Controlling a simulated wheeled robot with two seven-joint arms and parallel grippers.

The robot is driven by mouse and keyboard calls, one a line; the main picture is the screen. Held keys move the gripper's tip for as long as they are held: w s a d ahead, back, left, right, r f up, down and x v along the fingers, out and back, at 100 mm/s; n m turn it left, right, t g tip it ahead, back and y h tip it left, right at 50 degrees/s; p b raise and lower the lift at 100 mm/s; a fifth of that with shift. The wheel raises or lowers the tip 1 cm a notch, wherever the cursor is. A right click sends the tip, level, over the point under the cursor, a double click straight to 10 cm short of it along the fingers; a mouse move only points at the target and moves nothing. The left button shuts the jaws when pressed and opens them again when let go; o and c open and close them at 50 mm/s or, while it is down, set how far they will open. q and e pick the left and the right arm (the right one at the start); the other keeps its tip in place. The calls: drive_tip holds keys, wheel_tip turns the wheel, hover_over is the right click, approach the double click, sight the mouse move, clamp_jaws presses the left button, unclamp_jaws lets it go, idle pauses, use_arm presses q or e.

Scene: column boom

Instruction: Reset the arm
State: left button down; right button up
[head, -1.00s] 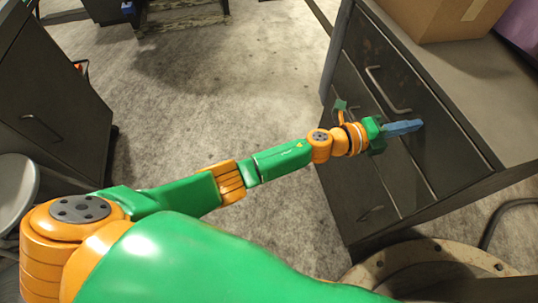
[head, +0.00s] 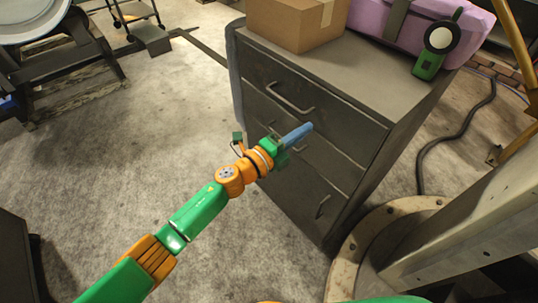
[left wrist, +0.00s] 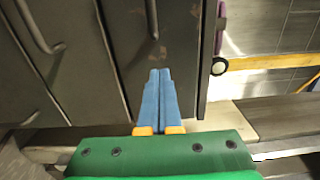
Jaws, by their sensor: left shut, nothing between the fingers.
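My left arm, green and orange, comes in from the lower left of the head view and reaches toward a dark drawer cabinet (head: 330,140). My left gripper (head: 304,130) has blue fingers that are shut together and empty. They point at the cabinet's drawer fronts. In the left wrist view the shut blue fingers (left wrist: 158,85) lie side by side in front of a dark drawer front (left wrist: 155,35). I cannot tell whether they touch it. My right gripper is not in view.
The cabinet carries a cardboard box (head: 295,22), a pink case (head: 430,22) and a green device with a round head (head: 436,45). A round metal base (head: 350,255) and a column (head: 460,235) stand at the lower right. Open concrete floor (head: 130,130) lies left of the cabinet.

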use_arm(q)
drive_tip(key=p+v, duration=0.1)
drive_tip(key=v, duration=0.7)
drive_tip(key=w+a+f+n+t+y+p, duration=0.2)
drive_tip(key=a+f+n+y, duration=0.4)
drive_tip(key=a+f+n, duration=0.4)
drive_tip(key=s+a+f+n+g+y+p, duration=0.1)
drive_tip(key=s+a+f+n+g+y, duration=0.2)
drive_tip(key=f, duration=0.4)
drive_tip(key=s+a+f+n+y+p, duration=0.1)
drive_tip(key=s+a+f+n+y, duration=0.3)
drive_tip(key=f, duration=0.4)
drive_tip(key=s+a+f+n+g, duration=0.2)
drive_tip(key=s+f+n+g, duration=0.1)
drive_tip(key=s, duration=0.7)
drive_tip(key=s+a+f+n+g+y, duration=0.1)
drive_tip(key=s+a+f+n+g, duration=0.1)
drive_tip(key=s, duration=0.8)
drive_tip(key=s+a+f+n+g+p, duration=0.1)
drive_tip(key=s+a+f+n+g, duration=0.1)
drive_tip(key=s+f, duration=0.4)
drive_tip(key=s+n+g, duration=0.1)
drive_tip(key=s+n, duration=0.1)
drive_tip(key=s, duration=0.2)
drive_tip(key=shift+s+a+g+y, duration=0.3)
drive_tip(key=shift+s+a+y, duration=0.05)
drive_tip(key=shift+a+y, duration=0.05)
drive_tip(key=shift+f, duration=0.1)
